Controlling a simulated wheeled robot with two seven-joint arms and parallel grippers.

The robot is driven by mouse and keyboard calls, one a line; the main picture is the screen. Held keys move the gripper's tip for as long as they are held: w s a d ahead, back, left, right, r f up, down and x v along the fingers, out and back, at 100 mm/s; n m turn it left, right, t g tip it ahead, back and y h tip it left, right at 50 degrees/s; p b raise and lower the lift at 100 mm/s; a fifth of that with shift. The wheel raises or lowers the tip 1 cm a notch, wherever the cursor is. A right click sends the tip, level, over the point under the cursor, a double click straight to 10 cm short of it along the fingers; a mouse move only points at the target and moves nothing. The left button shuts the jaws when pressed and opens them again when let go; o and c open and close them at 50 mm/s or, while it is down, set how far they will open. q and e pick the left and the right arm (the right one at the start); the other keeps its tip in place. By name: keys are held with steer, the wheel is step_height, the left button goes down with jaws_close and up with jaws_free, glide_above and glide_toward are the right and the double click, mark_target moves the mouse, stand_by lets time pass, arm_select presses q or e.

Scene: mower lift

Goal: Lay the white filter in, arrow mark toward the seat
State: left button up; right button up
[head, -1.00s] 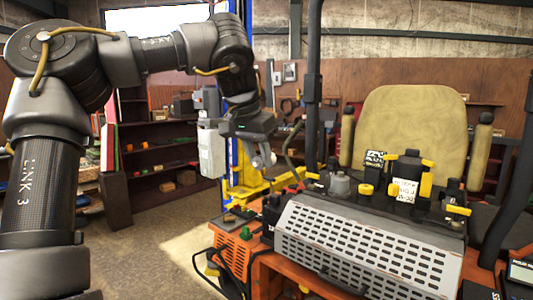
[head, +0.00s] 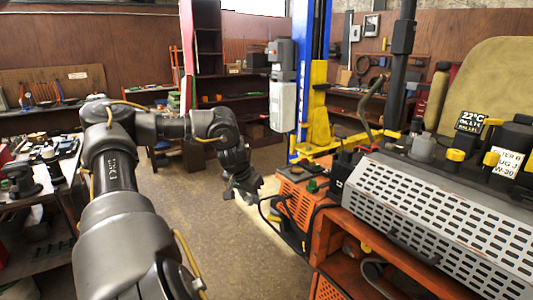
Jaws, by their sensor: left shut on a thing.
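My left gripper (head: 246,192) is low in the middle of the head view, pointing down, left of the orange mower body and apart from it. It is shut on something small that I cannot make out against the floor. I cannot pick out the white filter or its arrow mark. The tan seat (head: 492,82) is at the right edge, partly cut off. In front of it is the mower's engine area with a grey perforated cover (head: 440,215). My right gripper is not in view.
An orange box (head: 297,203) with cables stands between my gripper and the cover. A blue lift post (head: 303,75) with a grey and white unit (head: 283,105) rises behind. A cluttered workbench (head: 40,185) is at left. The floor between is clear.

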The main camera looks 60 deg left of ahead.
arm_select(q)
steer(key=d+f, duration=0.5)
steer(key=f, duration=0.5)
steer(key=w+d+f+m+h+b, duration=0.1)
steer(key=d+f+m, duration=0.1)
steer(key=d+f, duration=0.6)
steer(key=w+d+f+m+h+b, duration=0.1)
steer(key=w+d+f+m+b, duration=0.3)
steer(key=d, duration=0.9)
steer(key=d+m+h, duration=0.2)
steer(key=d+m, duration=0.3)
steer(key=d, duration=1.5)
steer(key=w+d+r+m+g+h+b, duration=0.1)
steer(key=d+r+m, duration=0.4)
steer(key=d, duration=0.5)
step_height(320, 180, up, 2)
steer(key=shift+w+d+r+m+h+b, duration=0.1)
steer(key=shift+w+d+m+h+b, duration=0.25)
steer(key=shift+w+b, duration=0.25)
